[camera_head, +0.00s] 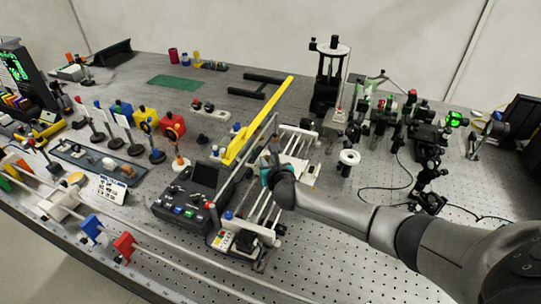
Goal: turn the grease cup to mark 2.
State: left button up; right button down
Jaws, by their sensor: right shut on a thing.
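My right arm comes in from the right edge. Its gripper (267,172) is at the rod-and-rail stage (252,222) in the middle of the bench, pointing down and shut on a small part there. The part sits where the grease cup would be, but the jaws and wrist hide nearly all of it. Its marks and the mark it stands at cannot be read from here. My left gripper is out of view.
A long yellow bar (258,122) slants up close behind the gripper. A dark control box (190,192) with lit buttons stands left of the stage. A white-topped post (348,158) and optics mounts stand to the right. Bare perforated bench (340,240) lies below my forearm.

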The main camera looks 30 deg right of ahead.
jog(key=m+h, duration=0.2)
jog(key=shift+w+a+m+g+h, duration=0.15)
jog(key=shift+a+m+g+h, duration=0.15)
jog(key=shift+a+g, duration=0.1)
jog(key=shift+w+a+m+g+h, duration=0.15)
jog(key=shift+m+g+h, duration=0.55)
jog(key=shift+m+h, duration=0.5)
jog(key=shift+h, duration=0.3)
jog(key=c, duration=0.8)
grip_release()
jog(key=shift+o, duration=0.2)
jog(key=shift+s+a+r, duration=0.1)
jog(key=shift+s+a, duration=0.05)
jog(key=shift+s, duration=0.05)
jog(key=s+a+p, duration=0.2)
jog(key=s+a, duration=0.6)
jog(key=s, duration=0.2)
jog(key=shift+r, duration=0.15)
